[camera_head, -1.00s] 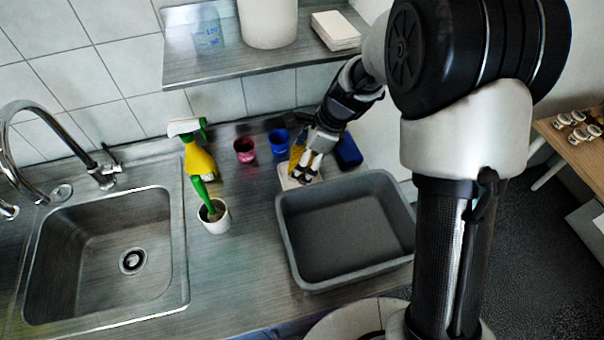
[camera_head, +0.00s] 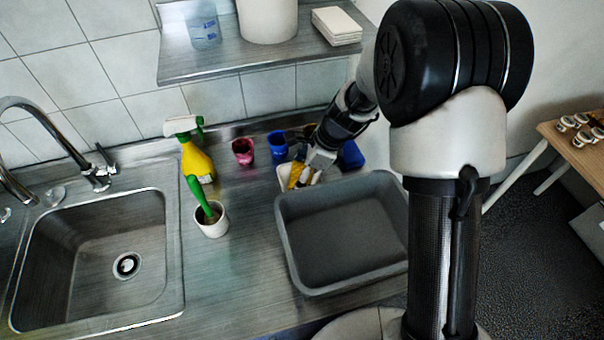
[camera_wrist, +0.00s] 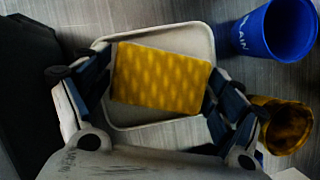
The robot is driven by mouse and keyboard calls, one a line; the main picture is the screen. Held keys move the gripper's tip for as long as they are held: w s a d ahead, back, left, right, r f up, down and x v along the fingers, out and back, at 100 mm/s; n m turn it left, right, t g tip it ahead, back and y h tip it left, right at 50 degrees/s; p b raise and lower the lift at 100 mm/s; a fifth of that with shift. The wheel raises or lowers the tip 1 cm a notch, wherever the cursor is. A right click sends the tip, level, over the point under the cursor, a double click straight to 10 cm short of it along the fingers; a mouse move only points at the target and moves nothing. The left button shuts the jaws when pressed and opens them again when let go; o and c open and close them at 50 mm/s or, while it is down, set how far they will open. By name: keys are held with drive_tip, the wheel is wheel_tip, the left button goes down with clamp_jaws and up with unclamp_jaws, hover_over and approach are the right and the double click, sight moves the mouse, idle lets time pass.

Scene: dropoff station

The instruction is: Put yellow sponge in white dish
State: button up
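The yellow sponge (camera_wrist: 162,78) is a flat textured block between the two fingers of my gripper (camera_wrist: 160,85) in the wrist view. The fingers press against its left and right ends. It lies over the white dish (camera_wrist: 202,34), a shallow rounded square tray whose rim shows around it. I cannot tell whether the sponge touches the dish floor. In the head view, my gripper (camera_head: 306,172) is low at the dish (camera_head: 284,181), with the yellow sponge (camera_head: 295,175) partly hidden by it.
A blue cup (camera_wrist: 279,28) and a yellowish cup (camera_wrist: 284,126) stand close to my gripper. A red cup (camera_head: 243,151), spray bottle (camera_head: 196,160) and brush holder (camera_head: 213,224) stand left. A grey tub (camera_head: 345,235) is in front; a shelf (camera_head: 245,65) hangs above.

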drive_tip(key=shift+o, duration=0.8)
drive_tip(key=shift+r, duration=0.1)
drive_tip(key=shift+r, duration=0.35)
drive_tip(key=s+d+r+n+p, duration=0.2)
drive_tip(key=d+r, duration=0.1)
drive_tip(key=r, duration=0.6)
drive_tip(key=s+d+r+n+p, duration=0.2)
drive_tip(key=s+d+r, duration=0.1)
drive_tip(key=r, duration=0.5)
drive_tip(key=s+d+r+n+t+h, duration=0.1)
drive_tip(key=s+d+r+n, duration=0.1)
drive_tip(key=s+n, duration=0.3)
drive_tip(key=s+d+r+n+t+h, duration=0.1)
drive_tip(key=s+d+r+n+h, duration=0.1)
drive_tip(key=s+n, duration=0.3)
drive_tip(key=s+d+r+n+t+h, duration=0.1)
drive_tip(key=s+d+r+n, duration=0.3)
drive_tip(key=s, duration=0.6)
drive_tip(key=shift+s+r+n+t, duration=0.25)
drive_tip(key=shift+s+n+t, duration=0.15)
drive_tip(key=shift+n+t, duration=0.2)
drive_tip(key=shift+d, duration=0.1)
